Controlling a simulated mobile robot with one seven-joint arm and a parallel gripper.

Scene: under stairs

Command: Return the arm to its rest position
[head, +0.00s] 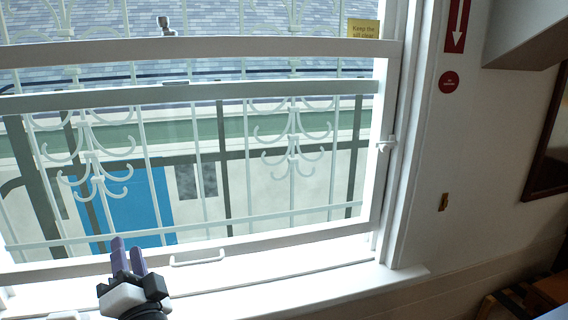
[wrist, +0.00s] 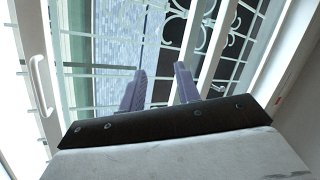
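My gripper (head: 127,252) is at the lower left of the head view, in front of the window's bottom rail and sill. Its two purple fingers point up. In the wrist view my gripper (wrist: 160,88) shows its two fingers spread apart with a gap between them and nothing held. The window (head: 250,240) has a white frame and lies behind the fingers. I cannot tell from these views how far the fingertips are from the glass.
A white pull handle (head: 197,258) is on the window's bottom rail, right of my gripper; a handle (wrist: 40,85) also shows in the wrist view. The white sill (head: 300,290) runs below. A dark-framed panel (head: 550,150) hangs at right. Wooden items (head: 530,295) stand lower right.

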